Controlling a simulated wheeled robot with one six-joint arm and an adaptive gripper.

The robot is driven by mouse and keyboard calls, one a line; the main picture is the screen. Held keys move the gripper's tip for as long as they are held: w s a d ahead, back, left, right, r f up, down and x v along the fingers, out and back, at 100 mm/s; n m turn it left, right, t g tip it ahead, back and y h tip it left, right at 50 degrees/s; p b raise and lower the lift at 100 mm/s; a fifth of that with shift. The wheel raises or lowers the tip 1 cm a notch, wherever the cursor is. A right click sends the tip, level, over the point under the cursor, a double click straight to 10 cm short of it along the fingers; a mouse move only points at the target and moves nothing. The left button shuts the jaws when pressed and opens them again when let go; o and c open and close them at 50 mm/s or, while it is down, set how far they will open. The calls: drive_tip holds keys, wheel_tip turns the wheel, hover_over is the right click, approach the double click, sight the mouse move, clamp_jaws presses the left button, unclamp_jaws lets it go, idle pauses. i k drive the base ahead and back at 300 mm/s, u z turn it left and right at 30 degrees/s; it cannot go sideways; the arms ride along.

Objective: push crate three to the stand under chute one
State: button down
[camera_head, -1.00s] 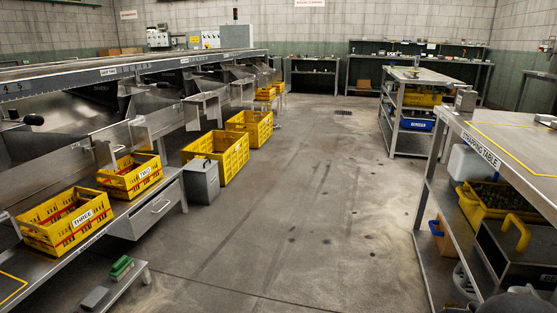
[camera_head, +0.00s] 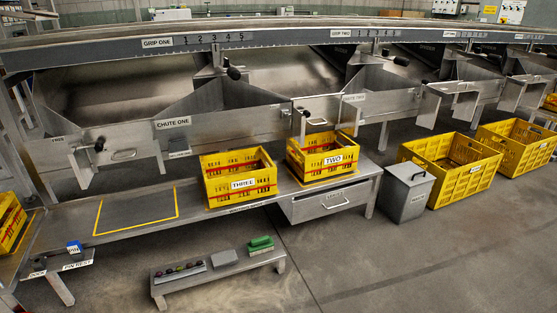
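Crate three (camera_head: 240,186), a yellow crate with red stripes and a label THREE, stands upright on the long metal bench. The stand under chute one (camera_head: 137,211) is a bare spot on the same bench, outlined in yellow, to the left of crate three. Bare bench lies between the outline and the crate. The chute labelled CHUTE ONE (camera_head: 202,133) is above and behind. Crate two (camera_head: 323,163), yellow and labelled TWO, stands close to the right of crate three. My gripper is not in view.
Another yellow crate (camera_head: 11,222) is at the far left. A grey bin (camera_head: 408,193) and large yellow crates (camera_head: 449,168) stand to the right.

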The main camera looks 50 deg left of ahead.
sight(237, 183)
drive_tip(key=u, duration=0.6)
drive_tip(key=i, duration=1.6)
drive_tip(key=u, duration=1.85)
drive_tip(key=i, duration=1.35)
drive_tip(key=u, duration=0.65)
